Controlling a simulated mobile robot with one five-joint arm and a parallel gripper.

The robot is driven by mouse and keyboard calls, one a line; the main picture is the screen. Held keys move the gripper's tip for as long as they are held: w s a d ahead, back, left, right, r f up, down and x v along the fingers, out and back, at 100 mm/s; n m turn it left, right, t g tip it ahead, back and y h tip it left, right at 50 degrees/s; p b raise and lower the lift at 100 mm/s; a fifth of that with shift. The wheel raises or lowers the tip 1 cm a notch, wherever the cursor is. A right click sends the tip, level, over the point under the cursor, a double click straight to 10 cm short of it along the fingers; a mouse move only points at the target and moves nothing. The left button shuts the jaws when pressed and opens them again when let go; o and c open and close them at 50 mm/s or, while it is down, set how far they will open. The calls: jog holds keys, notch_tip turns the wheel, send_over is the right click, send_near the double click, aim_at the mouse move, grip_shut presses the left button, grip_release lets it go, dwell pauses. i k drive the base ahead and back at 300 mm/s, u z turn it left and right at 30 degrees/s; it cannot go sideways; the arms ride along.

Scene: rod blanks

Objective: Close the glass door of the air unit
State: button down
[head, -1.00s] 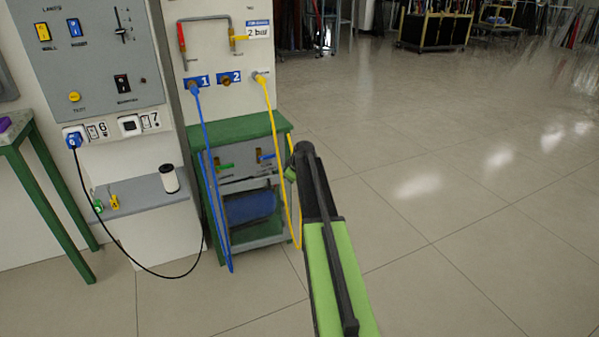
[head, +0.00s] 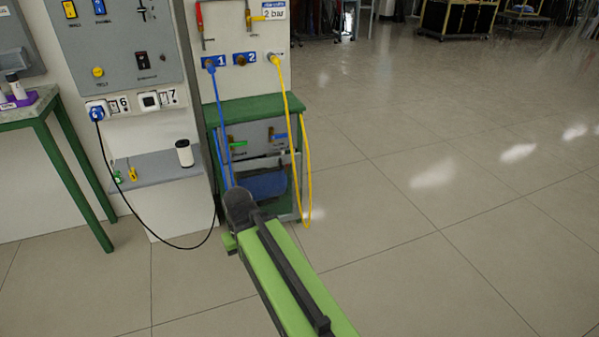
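The air unit is the green-framed cabinet (head: 245,108) standing below the white panel with ports 1 and 2. Its grey front panel carries a green-handled valve (head: 236,142) and a blue-handled valve (head: 278,136). A dark blue tank (head: 264,184) lies in its lower part. I cannot make out the glass door or its angle. My arm reaches up from the bottom and covers the cabinet's lower left. My gripper is hidden beyond the dark joint of my arm, so its fingers do not show.
A blue hose (head: 221,130) and a yellow hose (head: 291,102) hang in front of the cabinet. A black cable (head: 150,228) loops near the floor at left. A green-legged table (head: 71,178) stands further left. The tiled floor (head: 420,240) at right is clear.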

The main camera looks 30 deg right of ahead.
aim_at(237, 167)
jog(key=k, duration=1.15)
jog(key=z, duration=0.2)
jog(key=i, duration=2)
jog(key=u, duration=0.65)
